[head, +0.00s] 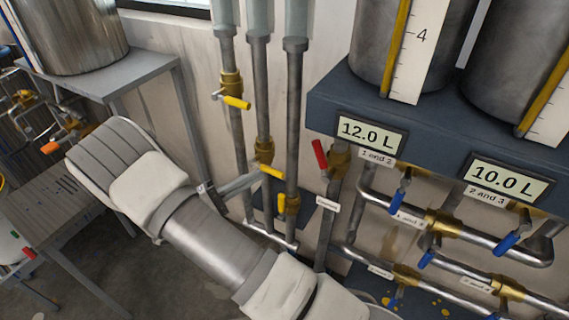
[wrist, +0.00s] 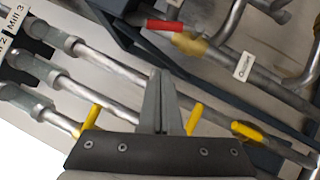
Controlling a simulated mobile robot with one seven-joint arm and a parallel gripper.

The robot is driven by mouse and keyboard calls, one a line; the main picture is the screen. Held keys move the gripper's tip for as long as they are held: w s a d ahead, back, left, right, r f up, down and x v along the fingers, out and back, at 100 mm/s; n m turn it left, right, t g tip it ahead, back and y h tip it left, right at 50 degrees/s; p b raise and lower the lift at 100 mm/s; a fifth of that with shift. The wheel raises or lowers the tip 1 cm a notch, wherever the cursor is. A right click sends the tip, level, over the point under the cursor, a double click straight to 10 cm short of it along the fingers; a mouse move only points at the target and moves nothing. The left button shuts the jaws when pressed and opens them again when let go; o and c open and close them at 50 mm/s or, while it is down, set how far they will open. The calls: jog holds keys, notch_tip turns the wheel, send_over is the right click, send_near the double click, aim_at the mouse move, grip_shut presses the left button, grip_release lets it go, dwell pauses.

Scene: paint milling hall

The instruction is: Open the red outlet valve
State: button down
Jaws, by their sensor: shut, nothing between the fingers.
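The red outlet valve has a red lever (head: 320,154) and a brass body (head: 340,160). It sits on a pipe under the dark tank ledge, right of the yellow-handled pipes. In the head view the lever tilts up and to the left. The red lever also shows in the wrist view (wrist: 166,26), at the top, beyond the fingertips. My gripper (head: 260,176) is shut and empty, left of the valve and apart from it, close to a yellow lever. In the wrist view the shut fingers (wrist: 158,76) point up the picture. Nothing hides the red lever.
Yellow levers (head: 236,102) (head: 271,172) on the vertical pipes stand close around my gripper. Blue-handled valves (head: 508,243) and pipes lie to the right. The dark ledge (head: 322,100) with tanks and level displays overhangs the valve. A metal table (head: 150,72) stands at left.

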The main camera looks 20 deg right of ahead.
jog(key=p, duration=0.3)
send_near(320, 153)
jog(key=w+d+f, duration=0.1)
jog(key=w+d, duration=0.2)
jog(key=w, duration=0.2)
jog(key=s+d, duration=0.1)
jog(key=s+d+r+p, duration=0.1)
jog(key=d, duration=0.1)
jog(key=shift+s+d+r+m+g+y+b, duration=0.15)
jog(key=shift+s+d+r+m+y+b, duration=0.2)
jog(key=shift+m, duration=0.4)
jog(key=shift+s+d+r+m+g+y+b, duration=0.25)
jog(key=shift+s+m+y, duration=0.2)
jog(key=shift+m, duration=0.25)
jog(key=shift+s+d+r+m+g+y+b, duration=0.1)
jog(key=shift+s+d+r+m+y+b, duration=0.25)
jog(key=shift+m, duration=0.4)
jog(key=shift+w+a, duration=0.1)
